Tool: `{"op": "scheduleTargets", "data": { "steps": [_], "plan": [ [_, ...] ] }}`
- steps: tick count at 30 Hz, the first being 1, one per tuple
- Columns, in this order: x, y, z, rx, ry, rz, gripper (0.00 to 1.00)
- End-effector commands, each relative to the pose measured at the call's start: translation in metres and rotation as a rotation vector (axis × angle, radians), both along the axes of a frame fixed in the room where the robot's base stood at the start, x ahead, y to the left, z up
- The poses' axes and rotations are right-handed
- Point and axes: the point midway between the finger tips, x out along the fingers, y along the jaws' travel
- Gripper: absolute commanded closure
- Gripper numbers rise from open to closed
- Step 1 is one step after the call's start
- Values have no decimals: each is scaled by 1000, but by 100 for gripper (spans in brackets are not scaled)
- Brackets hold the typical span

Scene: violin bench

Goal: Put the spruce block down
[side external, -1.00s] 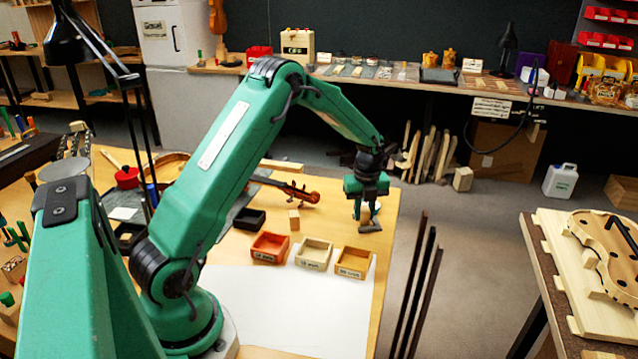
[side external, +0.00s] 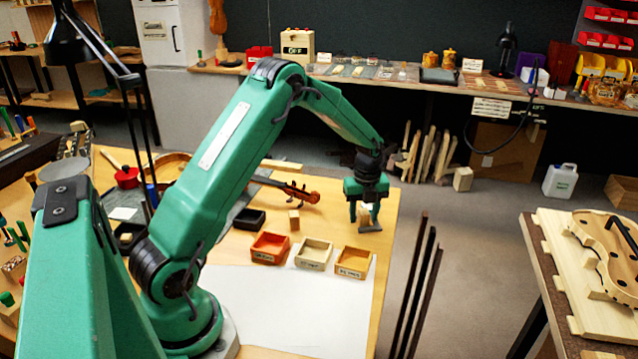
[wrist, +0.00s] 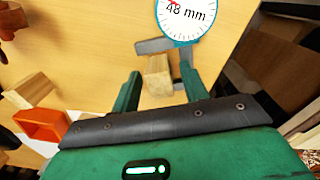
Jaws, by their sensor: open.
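A pale wooden block (wrist: 157,76), likely the spruce block, sits between my fingertips in the wrist view, against the grey jaw of a dial gauge (wrist: 183,14) reading 48 mm. My gripper (wrist: 160,84) is open, with a green finger on either side of the block and a visible gap at the left one. In the side view my gripper (side external: 364,214) is low over the table's right end, and the block (side external: 365,209) shows partly between the fingers. The gauge is mostly hidden there by my gripper.
Another wooden block (side external: 294,219) stands left of my gripper. Three small bins, orange-red (side external: 270,248), cream (side external: 314,254) and yellow-orange (side external: 353,263), stand in a row in front. A violin neck (side external: 295,190) lies behind the blocks. Dark upright rods (side external: 415,280) stand beyond the table's right edge.

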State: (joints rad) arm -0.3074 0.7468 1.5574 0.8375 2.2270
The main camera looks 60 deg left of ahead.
Motion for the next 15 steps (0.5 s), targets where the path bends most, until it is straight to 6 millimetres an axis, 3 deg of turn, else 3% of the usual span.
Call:
{"op": "scheduleTargets", "data": {
  "steps": [8, 15],
  "plan": [
    [1, 0, 21, 1, -4, 0, 56],
    [1, 0, 58, 1, -4, 0, 56]
  ]
}}
